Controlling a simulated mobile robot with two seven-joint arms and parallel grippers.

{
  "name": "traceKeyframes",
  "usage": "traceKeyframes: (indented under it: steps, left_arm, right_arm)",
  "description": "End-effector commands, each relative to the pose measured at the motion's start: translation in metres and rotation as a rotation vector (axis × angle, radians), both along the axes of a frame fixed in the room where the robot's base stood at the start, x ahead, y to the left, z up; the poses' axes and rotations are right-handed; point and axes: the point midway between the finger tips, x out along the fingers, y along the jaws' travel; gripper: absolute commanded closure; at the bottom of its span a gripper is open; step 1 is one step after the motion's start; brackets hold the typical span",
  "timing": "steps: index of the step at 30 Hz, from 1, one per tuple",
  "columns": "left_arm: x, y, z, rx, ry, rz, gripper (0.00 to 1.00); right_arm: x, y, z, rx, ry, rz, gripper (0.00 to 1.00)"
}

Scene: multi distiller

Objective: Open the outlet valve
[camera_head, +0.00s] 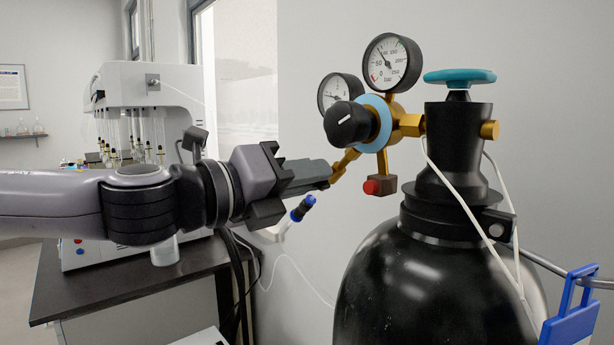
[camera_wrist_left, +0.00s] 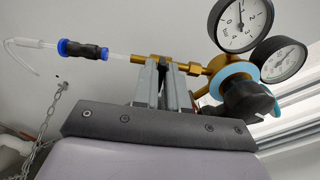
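The brass outlet valve (camera_head: 347,161) sticks out to the lower left of the pressure regulator. It also shows in the left wrist view as a brass fitting (camera_wrist_left: 146,58). My left gripper (camera_head: 328,174) reaches it from the left, with its fingertips right at the brass. In the left wrist view the fingers (camera_wrist_left: 166,72) stand close together with a narrow gap, and the brass runs across their tips. They hide part of the valve, and I cannot tell whether they grip it. My right gripper is not in view.
The regulator carries two gauges (camera_head: 391,62) and a black knob (camera_head: 350,122). It is fixed to a black gas cylinder (camera_head: 430,290) with a teal handwheel (camera_head: 459,76). A blue-black hose connector (camera_head: 302,208) hangs below the gripper. A white distiller (camera_head: 180,90) stands on a dark bench.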

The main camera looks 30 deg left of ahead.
Motion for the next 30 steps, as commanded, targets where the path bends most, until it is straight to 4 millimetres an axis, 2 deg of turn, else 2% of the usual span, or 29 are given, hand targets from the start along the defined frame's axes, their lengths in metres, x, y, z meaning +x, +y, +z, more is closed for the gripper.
traceKeyframes:
  steps: [11,30]
  left_arm:
    - [0.000,0.000,-0.001,-0.087,0.031,-0.001,1.00]
    - [0.000,0.000,-0.004,-0.622,0.218,-0.002,1.00]
  right_arm:
    - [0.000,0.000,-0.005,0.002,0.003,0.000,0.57]
    - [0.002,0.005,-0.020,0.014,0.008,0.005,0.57]
